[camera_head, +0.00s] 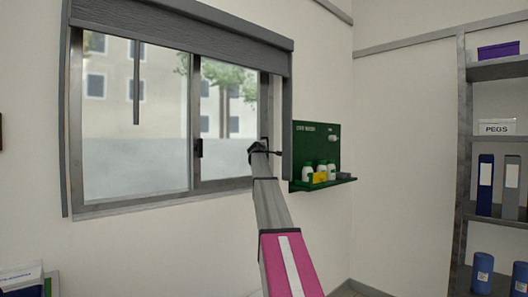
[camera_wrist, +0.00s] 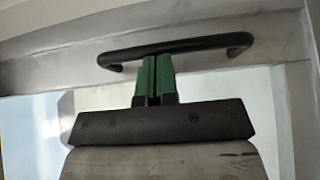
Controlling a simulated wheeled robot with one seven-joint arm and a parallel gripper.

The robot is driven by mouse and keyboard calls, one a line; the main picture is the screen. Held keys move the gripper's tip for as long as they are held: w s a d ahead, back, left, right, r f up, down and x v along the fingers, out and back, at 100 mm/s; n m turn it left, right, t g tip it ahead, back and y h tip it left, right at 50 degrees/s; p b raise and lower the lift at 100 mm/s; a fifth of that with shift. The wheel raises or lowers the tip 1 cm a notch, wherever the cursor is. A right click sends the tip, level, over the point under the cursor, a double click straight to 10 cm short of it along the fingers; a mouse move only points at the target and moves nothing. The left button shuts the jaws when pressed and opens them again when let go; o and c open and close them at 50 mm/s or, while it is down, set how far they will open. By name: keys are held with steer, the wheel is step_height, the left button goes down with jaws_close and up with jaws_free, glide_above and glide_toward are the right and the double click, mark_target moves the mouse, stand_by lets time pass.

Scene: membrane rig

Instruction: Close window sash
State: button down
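The window (camera_head: 130,200) is in the left half of the head view, with a grey frame and two glazed panes side by side. The sash at the right (camera_head: 226,185) has a grey border; whether a gap stands open is hard to tell. A black bar handle (camera_wrist: 190,46) on a grey frame member lies across the top of the wrist view. My gripper (camera_wrist: 155,62) has two green fingers side by side, together, with their tips at the handle's lower edge. Contact cannot be told. In the head view my gripper (camera_head: 258,147) is at the window's right side.
A grey roller blind box (camera_head: 185,22) tops the window, with a dark wand (camera_head: 136,90) hanging down. A green wall board with a shelf (camera_head: 325,184) holding small bottles is close right of my gripper. A grey shelving unit (camera_head: 463,150) stands far right.

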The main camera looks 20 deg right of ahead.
steer(key=v, duration=1.1)
steer(key=s+a+f+m+g+y, duration=0.2)
steer(key=s+a+f, duration=0.2)
steer(key=f, duration=1)
steer(key=s+a+f+m+g+y, duration=0.1)
steer(key=s+a+f+m+g, duration=0.3)
steer(key=f, duration=1)
steer(key=s+a+f+g+y, duration=0.1)
steer(key=s+a+f+y, duration=0.3)
steer(key=f, duration=1.1)
steer(key=s+a+f+m+g+y, duration=0.1)
steer(key=s+a+f, duration=0.3)
steer(key=s+f, duration=0.5)
steer(key=s+a+f+m+g+y, duration=0.1)
steer(key=s+a+f+g, duration=0.3)
steer(key=s+f, duration=0.5)
steer(key=s+a+f+m+g+y, duration=0.1)
steer(key=s+a+f+m+g, duration=0.2)
steer(key=s+f, duration=0.6)
steer(key=s+a, duration=0.1)
steer(key=s, duration=0.4)
steer(key=shift+s, duration=0.3)
